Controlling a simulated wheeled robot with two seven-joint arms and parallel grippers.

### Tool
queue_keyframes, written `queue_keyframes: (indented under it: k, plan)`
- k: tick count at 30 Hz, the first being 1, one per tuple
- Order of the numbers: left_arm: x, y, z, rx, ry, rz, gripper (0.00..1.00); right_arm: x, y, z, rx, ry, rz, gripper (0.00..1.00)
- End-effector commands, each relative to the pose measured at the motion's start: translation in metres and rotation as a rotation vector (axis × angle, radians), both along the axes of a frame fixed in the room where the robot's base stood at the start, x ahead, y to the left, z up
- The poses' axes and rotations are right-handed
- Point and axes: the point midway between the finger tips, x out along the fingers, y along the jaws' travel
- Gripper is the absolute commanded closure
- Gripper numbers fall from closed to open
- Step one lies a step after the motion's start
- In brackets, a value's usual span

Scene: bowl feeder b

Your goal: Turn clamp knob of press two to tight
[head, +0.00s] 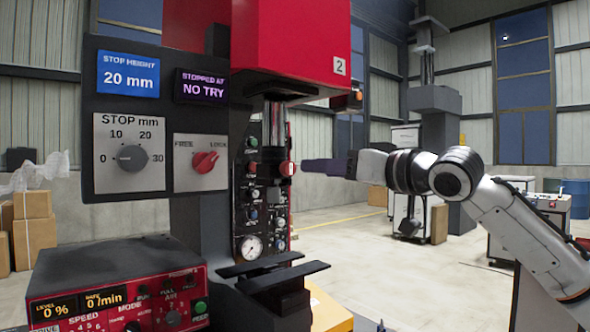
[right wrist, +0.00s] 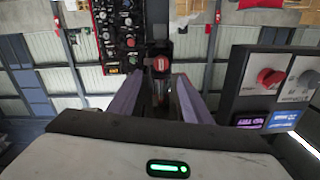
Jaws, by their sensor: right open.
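Press two is the red-headed machine (head: 290,40) with a "2" label, at the centre of the head view. A small red knob (head: 287,168) sits on its column below the head, and it also shows in the right wrist view (right wrist: 160,64). No tight mark on this knob is readable. My right gripper (head: 304,167) reaches in from the right with its fingers beside the knob. In the wrist view the two purple fingers are apart, with the knob beyond and between their tips; contact cannot be told. My left gripper is not in view.
A dark panel at left carries a red FREE/LOCK knob (head: 205,162), pointing toward LOCK, and a grey STOP mm dial (head: 131,158). A red control box (head: 115,290) stands below. Gauges and buttons fill the panel (head: 263,205) behind the column.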

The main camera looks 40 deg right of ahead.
Motion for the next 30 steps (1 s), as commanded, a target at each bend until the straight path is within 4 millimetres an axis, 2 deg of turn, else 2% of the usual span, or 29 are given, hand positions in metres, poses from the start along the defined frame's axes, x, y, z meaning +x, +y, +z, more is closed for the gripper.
queue_keyframes:
  k: [6, 12, 15, 26, 27, 30]
  plan:
    - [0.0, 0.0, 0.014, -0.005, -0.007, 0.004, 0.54, 0.041, 0.007, 0.003, 0.001, 0.001, 0.004, 0.55]
    - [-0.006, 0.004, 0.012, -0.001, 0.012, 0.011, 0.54, 0.074, 0.01, 0.002, 0.0, 0.002, 0.002, 0.55]
    - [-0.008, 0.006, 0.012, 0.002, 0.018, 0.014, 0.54, 0.084, 0.011, 0.001, -0.002, 0.002, 0.001, 0.55]
    - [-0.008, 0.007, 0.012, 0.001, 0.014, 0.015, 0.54, 0.091, 0.011, -0.001, -0.005, 0.001, 0.001, 0.55]
    - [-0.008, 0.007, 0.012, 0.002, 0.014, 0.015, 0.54, 0.091, 0.011, -0.001, -0.004, 0.001, 0.001, 0.57]
    - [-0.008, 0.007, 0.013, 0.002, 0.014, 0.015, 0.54, 0.091, 0.011, -0.001, -0.004, 0.001, 0.001, 0.74]
